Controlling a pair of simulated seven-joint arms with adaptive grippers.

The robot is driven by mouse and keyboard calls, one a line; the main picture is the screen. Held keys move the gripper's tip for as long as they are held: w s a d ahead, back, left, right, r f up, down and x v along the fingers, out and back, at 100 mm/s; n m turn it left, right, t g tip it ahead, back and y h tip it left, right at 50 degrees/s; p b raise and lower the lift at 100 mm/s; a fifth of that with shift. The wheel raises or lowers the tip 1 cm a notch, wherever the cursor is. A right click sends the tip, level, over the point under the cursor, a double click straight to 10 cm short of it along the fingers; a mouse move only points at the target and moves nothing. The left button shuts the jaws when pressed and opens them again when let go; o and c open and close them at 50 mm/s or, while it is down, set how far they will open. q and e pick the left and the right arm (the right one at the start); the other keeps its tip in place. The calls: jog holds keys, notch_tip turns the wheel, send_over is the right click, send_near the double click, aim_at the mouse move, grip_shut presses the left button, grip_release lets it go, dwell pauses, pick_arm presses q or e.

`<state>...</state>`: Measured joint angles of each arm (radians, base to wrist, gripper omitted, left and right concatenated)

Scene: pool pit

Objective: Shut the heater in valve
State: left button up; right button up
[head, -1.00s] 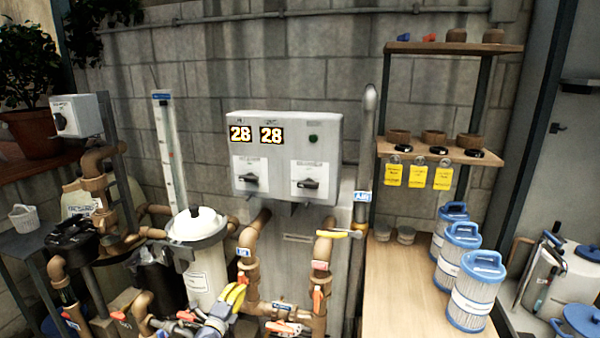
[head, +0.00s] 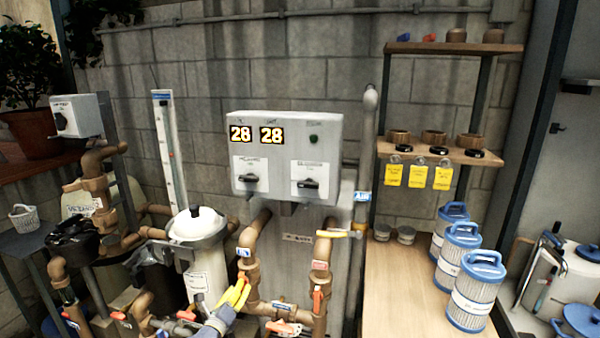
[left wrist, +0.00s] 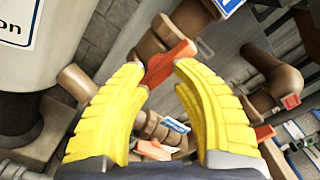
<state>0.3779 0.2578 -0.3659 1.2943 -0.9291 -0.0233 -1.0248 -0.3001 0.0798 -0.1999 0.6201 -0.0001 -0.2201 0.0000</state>
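My left gripper (head: 240,288), with yellow fingers, is at the left brown pipe (head: 251,262) below the grey heater box (head: 287,155). In the left wrist view the gripper (left wrist: 161,72) is open. An orange valve handle (left wrist: 170,60) shows between and just beyond its fingertips; whether they touch it I cannot tell. A blue-edged tag (left wrist: 228,5) is on the pipe above; its text is unreadable. In the head view the fingers mostly hide this handle. The right pipe has a red tag (head: 320,265) and an orange handle (head: 317,298). My right gripper is out of view.
Another orange handle (head: 284,327) sits on the low cross pipe. A white-lidded strainer (head: 196,226) stands left of the gripper. A yellow handle (head: 334,233) sticks out by the right pipe. A wooden bench (head: 398,290) with blue-ended filter cartridges (head: 472,290) is at the right.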

pick_arm(q)
jog(key=shift+o, duration=0.6)
jog(key=v, duration=0.7)
dwell(0.4)
